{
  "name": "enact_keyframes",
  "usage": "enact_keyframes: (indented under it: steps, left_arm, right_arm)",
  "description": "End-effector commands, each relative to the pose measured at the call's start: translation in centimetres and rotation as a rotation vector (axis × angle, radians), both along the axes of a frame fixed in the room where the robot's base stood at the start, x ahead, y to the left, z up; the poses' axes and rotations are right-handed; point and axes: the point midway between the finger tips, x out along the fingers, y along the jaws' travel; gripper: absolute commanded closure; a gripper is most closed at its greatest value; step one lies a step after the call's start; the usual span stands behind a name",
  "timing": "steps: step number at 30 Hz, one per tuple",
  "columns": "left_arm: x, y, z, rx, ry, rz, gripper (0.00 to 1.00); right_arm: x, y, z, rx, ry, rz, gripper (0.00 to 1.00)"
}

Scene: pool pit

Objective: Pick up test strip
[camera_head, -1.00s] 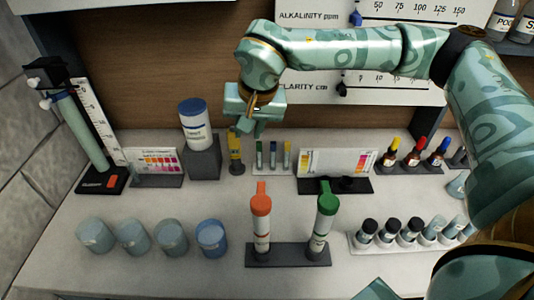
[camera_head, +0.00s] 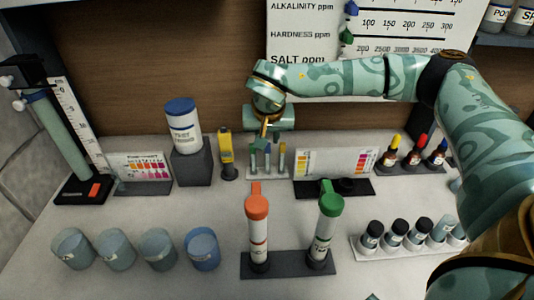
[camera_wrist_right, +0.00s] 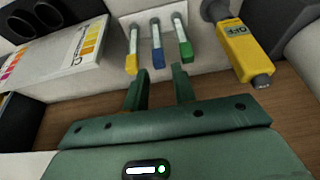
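Three small test strips stand in a row in a pale holder (camera_head: 268,176) at the back middle of the counter. In the right wrist view they are a yellow-ended strip (camera_wrist_right: 133,50), a blue strip (camera_wrist_right: 157,45) and a green strip (camera_wrist_right: 183,40). My right gripper (camera_head: 262,148) is just above them and partly covers them in the head view. In the wrist view the right gripper (camera_wrist_right: 159,74) is open and empty, its fingertips just short of the blue and green strips. My left gripper is not in view.
A white blue-capped jar (camera_head: 183,125) on a dark block and a yellow meter (camera_head: 227,157) stand left of the strips. A colour chart (camera_head: 335,162) stands to the right. Orange-capped (camera_head: 257,232) and green-capped (camera_head: 325,232) tubes stand in front. Blue cups (camera_head: 203,248) line the front left.

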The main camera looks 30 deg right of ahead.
Motion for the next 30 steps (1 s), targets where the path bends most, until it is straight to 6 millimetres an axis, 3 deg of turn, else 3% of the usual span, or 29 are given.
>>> enact_keyframes:
  steps: [3,6,12,15,26,30]
  left_arm:
    - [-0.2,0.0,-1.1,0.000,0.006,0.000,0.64]
    - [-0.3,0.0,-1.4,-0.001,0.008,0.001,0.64]
    - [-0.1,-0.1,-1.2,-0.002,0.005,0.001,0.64]
    - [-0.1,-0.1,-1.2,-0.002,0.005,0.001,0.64]
    - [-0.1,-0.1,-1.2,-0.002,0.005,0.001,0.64]
    - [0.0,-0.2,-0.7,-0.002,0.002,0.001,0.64]
  right_arm:
    - [0.6,-0.5,-2.5,0.000,0.005,-0.001,0.74]
    - [1.0,-0.7,-3.3,0.000,0.002,0.000,0.74]
    - [1.0,-0.7,-3.1,0.001,0.000,0.000,0.74]
    - [1.0,-0.7,-3.1,0.000,0.000,0.000,1.00]
    - [1.0,-0.7,-3.1,0.001,0.001,0.000,1.00]
    - [1.0,-0.7,-1.5,0.002,-0.002,-0.001,1.00]
